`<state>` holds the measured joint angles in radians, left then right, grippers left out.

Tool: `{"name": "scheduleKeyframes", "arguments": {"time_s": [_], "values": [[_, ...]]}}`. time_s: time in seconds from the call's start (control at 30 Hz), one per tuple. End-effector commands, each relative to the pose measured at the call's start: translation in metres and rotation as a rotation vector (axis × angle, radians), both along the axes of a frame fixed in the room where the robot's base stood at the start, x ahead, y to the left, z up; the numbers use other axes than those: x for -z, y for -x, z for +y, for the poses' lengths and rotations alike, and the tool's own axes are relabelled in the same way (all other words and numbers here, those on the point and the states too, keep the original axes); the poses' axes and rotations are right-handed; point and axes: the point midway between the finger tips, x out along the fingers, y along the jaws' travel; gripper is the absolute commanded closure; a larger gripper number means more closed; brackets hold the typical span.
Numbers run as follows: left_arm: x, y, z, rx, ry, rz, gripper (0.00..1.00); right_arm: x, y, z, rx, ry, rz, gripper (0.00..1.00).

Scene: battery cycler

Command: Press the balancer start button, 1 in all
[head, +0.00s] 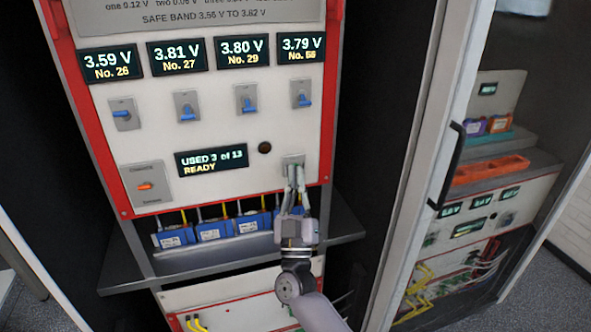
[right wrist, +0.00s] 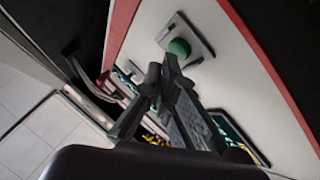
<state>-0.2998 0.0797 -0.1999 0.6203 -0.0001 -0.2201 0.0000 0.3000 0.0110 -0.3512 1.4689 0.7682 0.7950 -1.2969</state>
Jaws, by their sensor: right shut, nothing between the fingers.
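The balancer start button (right wrist: 180,47) is a round green button on a grey square plate, seen in the right wrist view. In the head view its plate (head: 293,160) is at the lower right of the white panel, and my fingers hide the button. My right gripper (head: 297,172) is shut and empty, with its fingertips in front of the plate. In the right wrist view the closed fingertips (right wrist: 163,74) appear just below and left of the button. I cannot tell whether they touch it. My left gripper is not in view.
The red-framed panel has several voltage displays (head: 181,57), blue-lever switches (head: 187,106), an orange rotary knob (head: 145,187) and a display (head: 211,160) reading "USED 3 of 13 READY". Blue cells (head: 215,229) stand on a grey shelf (head: 130,262) below. A glazed cabinet door (head: 415,170) stands to the right.

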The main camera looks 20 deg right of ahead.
Motion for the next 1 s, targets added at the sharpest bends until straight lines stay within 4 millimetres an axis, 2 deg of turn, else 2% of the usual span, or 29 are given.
{"name": "scheduleKeyframes", "arguments": {"time_s": [1.0], "values": [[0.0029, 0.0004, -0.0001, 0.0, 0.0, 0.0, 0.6, -0.0004, -0.0087, 0.0005, -0.001, 0.001, 0.0, 1.0]]}}
